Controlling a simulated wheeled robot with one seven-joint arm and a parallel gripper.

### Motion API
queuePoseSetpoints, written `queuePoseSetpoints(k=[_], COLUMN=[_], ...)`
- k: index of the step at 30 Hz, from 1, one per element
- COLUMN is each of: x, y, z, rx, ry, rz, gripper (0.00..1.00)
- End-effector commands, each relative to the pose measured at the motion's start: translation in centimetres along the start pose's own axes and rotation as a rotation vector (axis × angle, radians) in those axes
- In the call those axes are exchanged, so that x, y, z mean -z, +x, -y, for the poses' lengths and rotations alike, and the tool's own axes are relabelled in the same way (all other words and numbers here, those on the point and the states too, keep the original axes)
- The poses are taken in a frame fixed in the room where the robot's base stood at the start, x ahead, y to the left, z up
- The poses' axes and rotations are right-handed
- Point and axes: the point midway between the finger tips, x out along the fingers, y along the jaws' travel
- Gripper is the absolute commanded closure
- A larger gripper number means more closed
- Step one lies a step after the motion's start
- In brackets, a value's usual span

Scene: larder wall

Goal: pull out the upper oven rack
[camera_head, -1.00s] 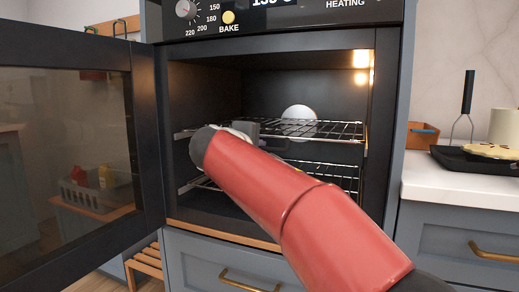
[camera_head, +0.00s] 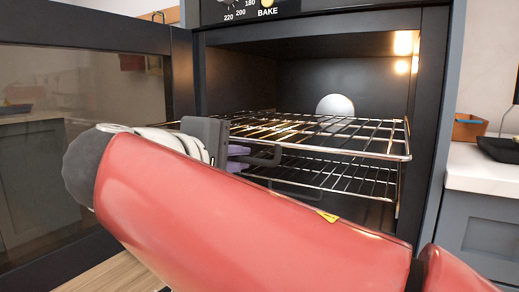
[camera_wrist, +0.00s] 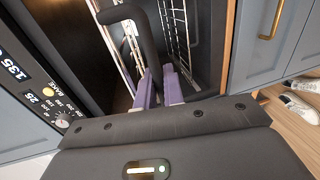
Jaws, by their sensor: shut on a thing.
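The upper oven rack (camera_head: 365,152) is a chrome wire shelf. It sits level and stands partly out of the oven, its front right corner ahead of the opening. My gripper (camera_head: 238,157) is at its front left part, with purple fingers partly hidden behind my arm. The lower rack (camera_head: 345,178) lies below, inside the oven.
The oven door (camera_head: 90,130) hangs open at the left, close to my arm. A round white thing (camera_head: 335,105) shows at the back of the cavity. A counter (camera_head: 480,170) with an orange box (camera_head: 468,128) is at the right. Shoes (camera_wrist: 300,100) show on the floor.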

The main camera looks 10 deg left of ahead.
Motion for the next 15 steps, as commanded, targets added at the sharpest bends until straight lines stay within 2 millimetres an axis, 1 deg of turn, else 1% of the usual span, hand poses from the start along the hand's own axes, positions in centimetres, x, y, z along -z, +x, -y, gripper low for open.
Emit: queuePoseSetpoints(k=[3,6,15], x=[-0.01,0.01,0.02], y=[-0.87,-1.18,-1.22], z=[0.19,0.28,0.31], rx=[0.001,0.001,0.001], ry=[-0.001,-0.001,-0.001], rz=[0.001,0.001,0.001], gripper=[1.0,1.0,1.0])
